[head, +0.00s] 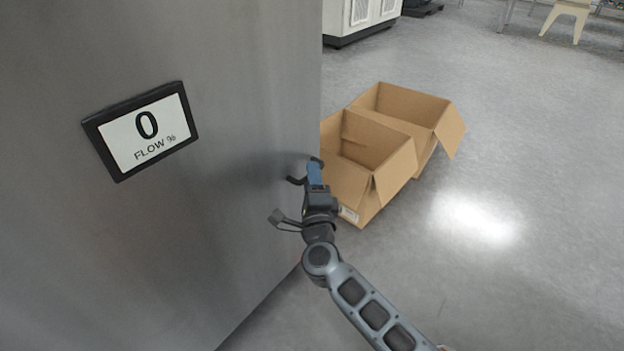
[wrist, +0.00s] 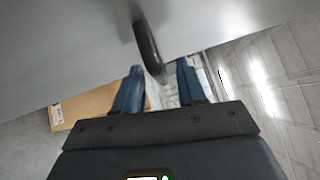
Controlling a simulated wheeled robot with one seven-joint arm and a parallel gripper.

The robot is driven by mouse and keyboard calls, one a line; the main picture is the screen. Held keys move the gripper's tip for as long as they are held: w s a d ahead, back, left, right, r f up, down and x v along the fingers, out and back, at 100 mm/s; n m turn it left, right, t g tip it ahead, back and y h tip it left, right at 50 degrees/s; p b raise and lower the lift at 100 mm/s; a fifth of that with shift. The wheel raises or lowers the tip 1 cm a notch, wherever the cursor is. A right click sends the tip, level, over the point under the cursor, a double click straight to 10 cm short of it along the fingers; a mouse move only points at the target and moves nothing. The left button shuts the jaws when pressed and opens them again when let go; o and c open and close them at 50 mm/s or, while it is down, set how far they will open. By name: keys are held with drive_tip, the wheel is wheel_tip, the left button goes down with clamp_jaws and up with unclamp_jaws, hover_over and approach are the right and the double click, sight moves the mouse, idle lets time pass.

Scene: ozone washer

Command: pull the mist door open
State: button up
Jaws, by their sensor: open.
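The mist door's front is a large flat grey metal surface (head: 225,90) filling the left of the head view; no door seam shows. It also fills the top of the wrist view (wrist: 60,45). A dark curved handle (wrist: 147,42) stands out from it, its lower end between my fingertips. In the head view a dark end of the handle (head: 296,181) shows left of my gripper (head: 315,172), which covers the rest. My gripper (wrist: 160,66) is open, its two blue fingers on either side of the handle. I cannot tell whether they touch it.
A black-framed display (head: 145,130) on the metal reads "0 FLOW %". Two open cardboard boxes (head: 377,205) stand on the floor just beyond my gripper. A white cabinet (head: 360,18) stands at the back. The floor at right is clear.

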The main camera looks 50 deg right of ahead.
clamp_jaws()
idle(0.5)
